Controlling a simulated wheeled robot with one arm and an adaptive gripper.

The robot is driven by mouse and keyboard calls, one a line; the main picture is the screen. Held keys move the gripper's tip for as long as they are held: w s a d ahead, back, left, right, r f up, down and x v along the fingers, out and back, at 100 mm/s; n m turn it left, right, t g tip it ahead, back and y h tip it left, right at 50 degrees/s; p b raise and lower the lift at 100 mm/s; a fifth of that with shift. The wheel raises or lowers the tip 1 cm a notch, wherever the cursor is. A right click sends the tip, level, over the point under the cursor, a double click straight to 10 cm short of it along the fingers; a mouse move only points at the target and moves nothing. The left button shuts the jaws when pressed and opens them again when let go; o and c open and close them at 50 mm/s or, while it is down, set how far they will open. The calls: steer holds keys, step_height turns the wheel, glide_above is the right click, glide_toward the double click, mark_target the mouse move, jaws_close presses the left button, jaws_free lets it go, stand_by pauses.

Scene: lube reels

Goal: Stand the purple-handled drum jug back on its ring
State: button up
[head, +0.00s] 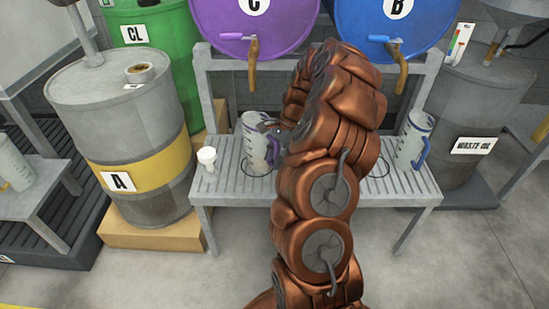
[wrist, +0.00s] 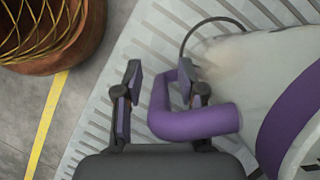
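The purple-handled jug (head: 254,139) is pale and looks upright on the slatted stand in the head view, below the purple drum. A thin dark ring (head: 244,167) shows at its foot; my arm hides part of this area, and I cannot tell whether the jug sits fully inside it. My gripper (head: 273,128) is at the jug's handle side, partly hidden by my arm. In the wrist view, my gripper (wrist: 161,88) is open, with the purple handle (wrist: 160,100) between its fingers and a gap on the left. The jug's body (wrist: 250,70) fills the right, and a ring arc (wrist: 200,22) shows.
A small white-topped cup (head: 207,158) stands left of the jug on the stand (head: 225,185). A blue-handled jug (head: 412,140) stands at the right end, with another ring (head: 384,163) left of it. The purple drum's tap (head: 253,60) hangs above. A grey-yellow drum (head: 130,140) stands left.

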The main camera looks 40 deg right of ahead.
steer(key=w+p+v, duration=0.1)
steer(key=p+v, duration=0.2)
steer(key=v, duration=0.9)
steer(key=s+a+r+n+g, duration=0.1)
steer(key=s+a+r+n, duration=0.2)
steer(key=a, duration=0.5)
steer(key=s+a+r+n+g+h, duration=0.15)
steer(key=a+n, duration=0.25)
steer(key=a, duration=0.5)
steer(key=s+a+r+n, duration=0.3)
steer(key=s+a+n, duration=0.1)
steer(key=a, duration=0.4)
steer(key=s+a+f+n+g+h, duration=0.1)
steer(key=s+a+f+n, duration=0.1)
steer(key=s, duration=0.9)
steer(key=s+a+f+n+h, duration=0.2)
steer(key=s+a+n, duration=0.3)
steer(key=s, duration=0.6)
steer(key=shift+s+n+g, duration=0.25)
steer(key=shift+n+g, duration=0.1)
steer(key=shift+n, duration=0.35)
